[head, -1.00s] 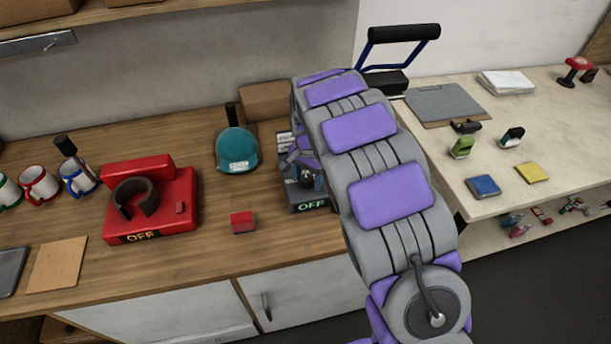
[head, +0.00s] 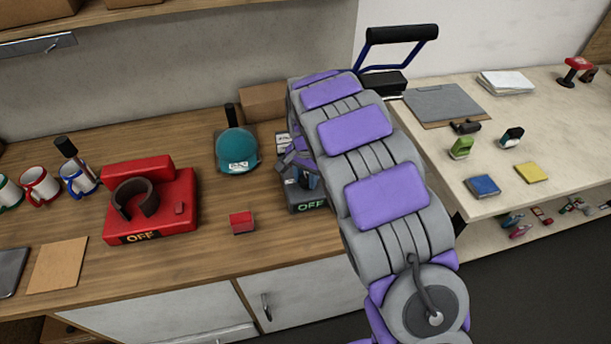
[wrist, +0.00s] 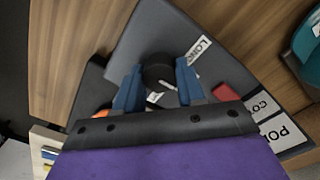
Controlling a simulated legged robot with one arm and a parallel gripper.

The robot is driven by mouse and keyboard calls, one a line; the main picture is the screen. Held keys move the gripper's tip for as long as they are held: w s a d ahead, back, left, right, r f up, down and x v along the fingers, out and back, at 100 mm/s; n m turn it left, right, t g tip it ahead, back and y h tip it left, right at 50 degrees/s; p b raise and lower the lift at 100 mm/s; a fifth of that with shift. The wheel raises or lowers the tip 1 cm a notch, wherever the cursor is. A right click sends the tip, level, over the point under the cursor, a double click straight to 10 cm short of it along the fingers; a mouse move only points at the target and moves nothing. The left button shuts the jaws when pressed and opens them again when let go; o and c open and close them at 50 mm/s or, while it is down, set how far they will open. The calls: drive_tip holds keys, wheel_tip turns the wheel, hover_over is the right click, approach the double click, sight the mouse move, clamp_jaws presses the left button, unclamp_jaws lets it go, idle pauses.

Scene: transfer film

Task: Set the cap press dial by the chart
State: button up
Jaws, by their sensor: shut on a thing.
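The cap press is a dark grey machine (head: 306,206) with a green OFF display in the head view, partly hidden by my arm. Its round black dial (wrist: 158,68) shows in the wrist view on a grey face, with a white LONG label (wrist: 199,50) beside it. My gripper (wrist: 157,84) is shut on the dial, one blue finger on each side. A chart with large black letters (wrist: 284,132) shows at the lower right of the wrist view, partly cut off. A teal cap (head: 238,152) sits left of the press.
A red press (head: 180,212) with an OFF display stands to the left, near several mugs (head: 40,184). A small red block (head: 242,222) lies close to the grey press. A cardboard box (head: 264,101) is behind. The right table (head: 440,143) holds a clipboard and small items.

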drive_tip(key=shift+r+n, duration=0.15)
drive_tip(key=shift+n, duration=0.15)
drive_tip(key=shift+w+n+p, duration=0.1)
drive_tip(key=shift+n+p, duration=0.8)
drive_tip(key=n+p, duration=0.2)
drive_tip(key=n, duration=0.1)
drive_tip(key=shift+a+r+n, duration=0.1)
drive_tip(key=shift+r+n, duration=0.05)
drive_tip(key=shift+n, duration=0.15)
drive_tip(key=n+p, duration=0.1)
drive_tip(key=n, duration=0.2)
drive_tip(key=shift+w+p, duration=0.1)
drive_tip(key=shift+p, duration=0.25)
drive_tip(key=shift+n+p, duration=0.45)
drive_tip(key=shift+n, duration=0.95)
drive_tip(key=o, duration=1)
drive_tip(key=shift+f, duration=0.25)
drive_tip(key=shift+o, duration=0.2)
drive_tip(key=shift+r, duration=0.15)
